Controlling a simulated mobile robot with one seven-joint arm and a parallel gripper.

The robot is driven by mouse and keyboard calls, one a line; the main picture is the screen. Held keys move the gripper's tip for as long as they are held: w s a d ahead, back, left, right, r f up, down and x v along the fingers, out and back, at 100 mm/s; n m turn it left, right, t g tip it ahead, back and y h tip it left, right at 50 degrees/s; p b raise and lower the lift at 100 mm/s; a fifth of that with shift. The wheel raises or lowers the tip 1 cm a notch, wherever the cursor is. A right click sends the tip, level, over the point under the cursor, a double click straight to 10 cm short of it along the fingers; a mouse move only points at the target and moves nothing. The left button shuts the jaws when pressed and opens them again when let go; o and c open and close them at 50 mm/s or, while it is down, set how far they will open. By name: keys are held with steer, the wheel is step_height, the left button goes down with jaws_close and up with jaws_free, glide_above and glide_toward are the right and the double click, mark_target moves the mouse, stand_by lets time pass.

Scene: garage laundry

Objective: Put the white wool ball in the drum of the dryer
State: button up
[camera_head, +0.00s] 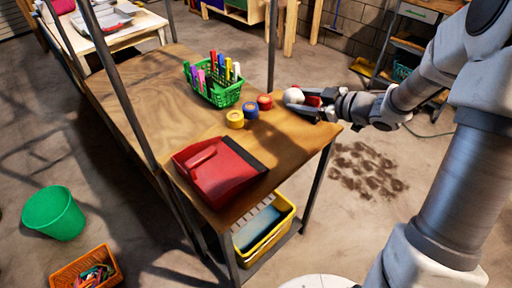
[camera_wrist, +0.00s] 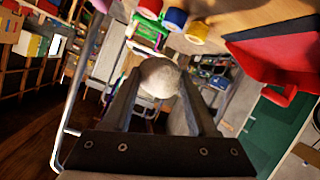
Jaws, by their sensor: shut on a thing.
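The white wool ball (camera_wrist: 159,78) is between the two fingers of my gripper (camera_wrist: 158,95) in the wrist view. The fingers are shut on it near their tips. In the head view the ball (camera_head: 294,95) shows at the tips of my gripper (camera_head: 304,102), above or beside the right end of the wooden table. I cannot tell the exact gap between ball and tabletop. The dryer and its drum cannot be made out in either view.
The wooden table (camera_head: 150,88) bears a green basket of markers (camera_head: 218,94), yellow (camera_head: 235,119), blue (camera_head: 250,111) and red (camera_head: 264,102) rolls, and a red dustpan (camera_head: 212,170). A dark post rises beside it. A green bucket (camera_head: 54,213) and orange basket (camera_head: 87,268) stand on the floor.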

steer(key=d+f, duration=0.1)
steer(key=n+g+b, duration=0.1)
steer(key=b, duration=0.4)
glide_above(262, 146)
steer(key=shift+y, duration=0.4)
step_height(262, 146, down, 7)
steer(key=shift+w+f, duration=0.1)
steer(key=shift+a+f+b, duration=0.1)
steer(key=shift+f+b, duration=0.85)
steer(key=shift+f, duration=1)
steer(key=shift+f, duration=0.1)
steer(key=shift+f, duration=0.15)
steer(key=o, duration=1.3)
steer(key=shift+o, duration=0.2)
